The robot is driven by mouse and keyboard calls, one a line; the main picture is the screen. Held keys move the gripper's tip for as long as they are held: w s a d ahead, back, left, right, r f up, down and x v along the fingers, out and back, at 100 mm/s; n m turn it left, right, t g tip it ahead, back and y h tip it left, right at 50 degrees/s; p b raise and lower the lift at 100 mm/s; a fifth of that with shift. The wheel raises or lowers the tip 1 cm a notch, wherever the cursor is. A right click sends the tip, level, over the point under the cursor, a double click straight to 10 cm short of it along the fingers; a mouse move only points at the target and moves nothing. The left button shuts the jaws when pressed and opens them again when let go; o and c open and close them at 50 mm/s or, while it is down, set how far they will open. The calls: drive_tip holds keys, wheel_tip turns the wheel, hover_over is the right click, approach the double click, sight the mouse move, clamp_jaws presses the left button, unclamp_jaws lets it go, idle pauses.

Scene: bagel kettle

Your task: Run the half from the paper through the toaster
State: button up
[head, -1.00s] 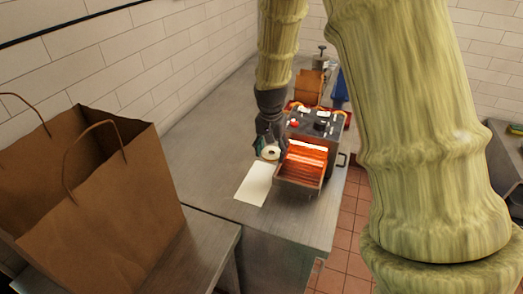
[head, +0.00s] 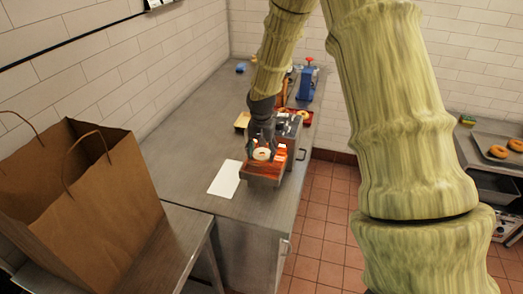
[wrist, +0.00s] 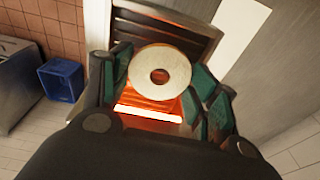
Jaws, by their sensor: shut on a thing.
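The bagel half (wrist: 160,72) is a pale ring with a hole, held between the green pads of my gripper (wrist: 160,82) in the wrist view. It also shows in the head view (head: 262,154). My gripper is shut on it and holds it over the front of the toaster (head: 266,172). In the wrist view the toaster's slatted tray (wrist: 178,30) and orange glow lie below and beyond the half. I cannot tell whether the half touches the toaster. The white paper (head: 225,179) lies bare on the steel counter left of the toaster.
A brown paper bag (head: 85,205) stands on the nearer table at left. Behind the toaster are a red tray (head: 305,118) and a blue device (head: 306,84). A tray of bagels (head: 500,146) sits at far right. The counter (head: 180,140) left of the toaster is mostly clear.

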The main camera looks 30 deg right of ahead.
sight(263, 167)
drive_tip(key=shift+s+d+f+b, duration=0.15)
drive_tip(key=shift+f+b, duration=0.1)
drive_tip(key=shift+f, duration=0.15)
drive_tip(key=shift+d+f+b, duration=0.1)
drive_tip(key=shift+f+b, duration=0.1)
drive_tip(key=shift+f, duration=0.2)
wheel_tip(263, 167, down, 2)
drive_tip(key=shift+a+f+b, duration=0.1)
drive_tip(key=shift+a+b, duration=0.05)
drive_tip(key=shift+b, duration=0.6)
drive_tip(key=shift+f, duration=0.4)
drive_tip(key=o, duration=1.2)
drive_tip(key=shift+r, duration=0.15)
